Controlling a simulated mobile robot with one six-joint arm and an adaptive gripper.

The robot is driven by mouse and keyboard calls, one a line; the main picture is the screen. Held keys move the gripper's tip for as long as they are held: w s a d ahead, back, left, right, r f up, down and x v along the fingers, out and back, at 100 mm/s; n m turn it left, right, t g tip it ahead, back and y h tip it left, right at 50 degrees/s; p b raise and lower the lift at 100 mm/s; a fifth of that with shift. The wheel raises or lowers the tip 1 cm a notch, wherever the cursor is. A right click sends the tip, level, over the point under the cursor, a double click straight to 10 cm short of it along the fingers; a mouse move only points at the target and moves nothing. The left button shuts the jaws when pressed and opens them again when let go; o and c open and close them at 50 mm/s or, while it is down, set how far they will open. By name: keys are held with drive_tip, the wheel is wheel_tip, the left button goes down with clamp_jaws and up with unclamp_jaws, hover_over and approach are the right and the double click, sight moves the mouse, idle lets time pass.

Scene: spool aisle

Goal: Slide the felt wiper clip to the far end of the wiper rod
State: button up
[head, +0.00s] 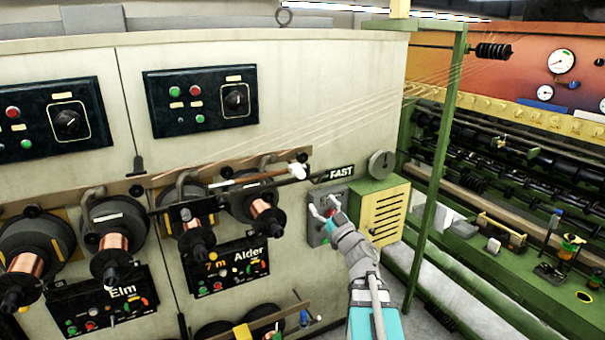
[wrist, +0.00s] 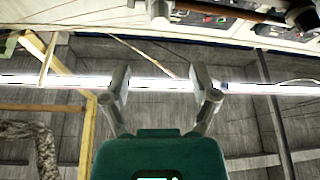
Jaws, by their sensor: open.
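The wiper rod (head: 250,179) is a thin brown rod, roughly level, sticking out in front of the cream machine above the Alder spools. A small white piece, apparently the felt wiper clip (head: 298,170), sits near its right end in the head view. My gripper (head: 325,207) is below and right of that end, apart from it, with its fingers spread and nothing between them. In the wrist view the open fingers (wrist: 160,86) frame the ceiling and a bright lamp strip. A brown rod (wrist: 222,12) crosses the top there, with a pale rounded piece beside it.
Copper spools (head: 262,213) hang on a rail (head: 110,187) left of my gripper. Fine wires run up right to a green post (head: 440,150). A grey box (head: 327,222) and a yellow-green cabinet (head: 385,210) stand close behind my gripper.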

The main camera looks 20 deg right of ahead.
sight(302, 176)
drive_tip(key=p+x, duration=0.4)
drive_tip(key=x, duration=0.9)
drive_tip(key=shift+w+p, duration=0.1)
drive_tip(key=shift+p, duration=0.3)
clamp_jaws()
drive_tip(key=shift+d, duration=0.45)
drive_tip(key=shift+a+r, duration=0.1)
drive_tip(key=shift+a, duration=0.25)
